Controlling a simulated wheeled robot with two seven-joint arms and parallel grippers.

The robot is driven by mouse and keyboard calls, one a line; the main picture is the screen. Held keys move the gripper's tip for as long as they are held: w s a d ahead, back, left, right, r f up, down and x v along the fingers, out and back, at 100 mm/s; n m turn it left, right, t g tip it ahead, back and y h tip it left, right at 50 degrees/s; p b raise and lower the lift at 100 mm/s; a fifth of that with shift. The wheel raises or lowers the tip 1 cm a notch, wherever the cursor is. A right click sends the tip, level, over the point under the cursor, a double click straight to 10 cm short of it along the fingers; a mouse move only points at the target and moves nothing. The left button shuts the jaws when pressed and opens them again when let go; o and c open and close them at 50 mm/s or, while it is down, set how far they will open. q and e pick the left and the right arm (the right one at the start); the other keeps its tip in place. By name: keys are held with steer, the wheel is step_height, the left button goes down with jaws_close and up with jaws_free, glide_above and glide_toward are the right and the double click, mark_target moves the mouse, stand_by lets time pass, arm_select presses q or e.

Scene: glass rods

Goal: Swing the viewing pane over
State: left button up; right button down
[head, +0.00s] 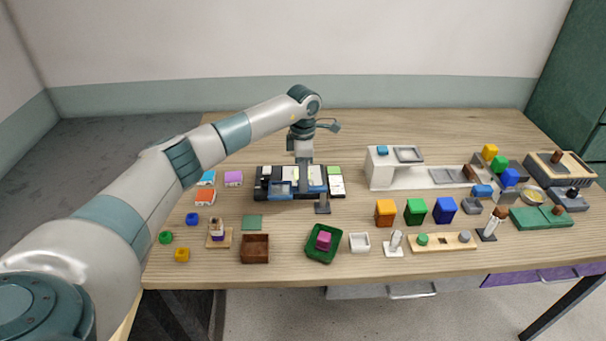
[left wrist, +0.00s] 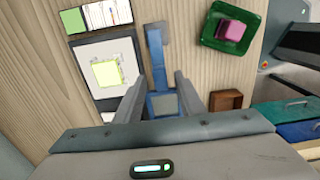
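A dark board (head: 262,196) lies near the middle of the table with white and green cards and blue-framed panes on it. One blue-framed pane (head: 280,189) is at its front left, and another blue-framed part (head: 317,180) is right of centre. My left gripper (head: 303,158) points down just above the board. In the left wrist view its two fingers (left wrist: 158,88) stand apart, with a blue strip and frame (left wrist: 156,58) showing between them. I cannot tell whether they touch it. A white plate with a green square (left wrist: 105,72) lies beside the left finger. My right gripper is not in view.
A small dark stand (head: 322,205) is just in front of the board. A green tray with a pink cube (head: 323,241), a brown box (head: 255,248) and a white tray (head: 359,242) lie nearer the front. A white bench unit (head: 382,172) stands to the right. The table behind is clear.

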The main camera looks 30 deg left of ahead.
arm_select(q)
steer(key=shift+f, duration=0.3)
steer(key=shift+c, duration=0.2)
jaws_close()
